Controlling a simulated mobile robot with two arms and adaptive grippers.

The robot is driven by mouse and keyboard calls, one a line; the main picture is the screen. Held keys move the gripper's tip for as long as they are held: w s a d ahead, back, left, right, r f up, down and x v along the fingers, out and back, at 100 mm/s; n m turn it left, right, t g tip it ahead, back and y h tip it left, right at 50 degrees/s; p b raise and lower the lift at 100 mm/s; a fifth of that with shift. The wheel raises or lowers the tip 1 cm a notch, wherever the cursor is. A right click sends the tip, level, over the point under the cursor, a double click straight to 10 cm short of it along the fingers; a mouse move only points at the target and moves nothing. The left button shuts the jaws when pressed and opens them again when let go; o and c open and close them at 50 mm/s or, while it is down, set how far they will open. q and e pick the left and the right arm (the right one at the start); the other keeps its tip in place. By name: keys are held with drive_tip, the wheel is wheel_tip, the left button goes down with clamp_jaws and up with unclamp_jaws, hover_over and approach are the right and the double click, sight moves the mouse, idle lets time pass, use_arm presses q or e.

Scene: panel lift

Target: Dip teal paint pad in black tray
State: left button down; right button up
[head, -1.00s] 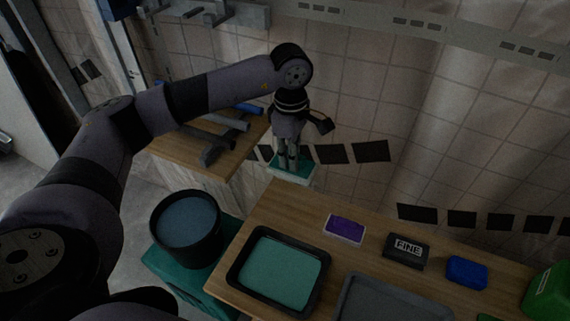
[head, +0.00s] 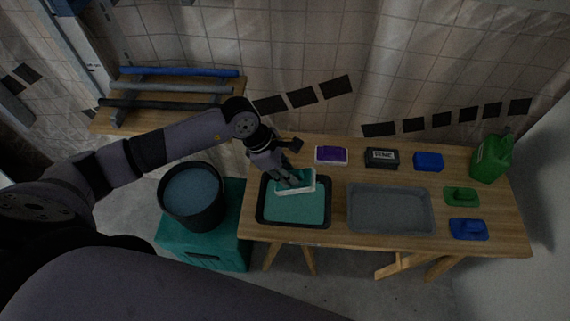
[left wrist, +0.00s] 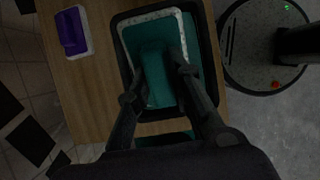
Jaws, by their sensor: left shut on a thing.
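The teal paint pad (head: 308,183) has a white rim and is held by my left gripper (head: 289,182), which is shut on it. The pad is over the upper part of the black tray (head: 265,217), which holds teal paint. In the left wrist view the pad (left wrist: 156,70) lies between the two fingers of my left gripper (left wrist: 169,84), inside the outline of the black tray (left wrist: 208,60). Whether the pad touches the paint cannot be told. My right gripper is not in view.
A grey tray (head: 352,222) stands right of the black tray on the wooden table (head: 512,232). Behind are a purple pad (head: 331,155), a FINE block (head: 381,158) and a blue block (head: 428,161). A green jug (head: 492,158) stands far right. A black bucket (head: 192,222) stands left.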

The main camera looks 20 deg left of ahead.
use_arm(q)
drive_tip(key=shift+w+d+f, duration=0.1)
drive_tip(key=shift+f, duration=0.35)
drive_tip(key=shift+f+b, duration=0.35)
drive_tip(key=shift+b, duration=0.05)
wheel_tip(320, 180, down, 7)
drive_tip(key=b, duration=0.5)
drive_tip(key=shift+f+b, duration=0.45)
drive_tip(key=shift+b, duration=0.2)
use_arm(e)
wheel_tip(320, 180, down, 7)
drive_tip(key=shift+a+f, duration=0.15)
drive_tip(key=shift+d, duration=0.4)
use_arm(q)
drive_tip(key=shift+r, duration=0.1)
wheel_tip(320, 180, up, 5)
drive_tip(key=p, duration=0.3)
drive_tip(key=shift+r+p, duration=0.15)
drive_tip(key=shift+p, duration=0.15)
drive_tip(key=shift+r+p, duration=0.6)
drive_tip(key=shift+r, duration=0.55)
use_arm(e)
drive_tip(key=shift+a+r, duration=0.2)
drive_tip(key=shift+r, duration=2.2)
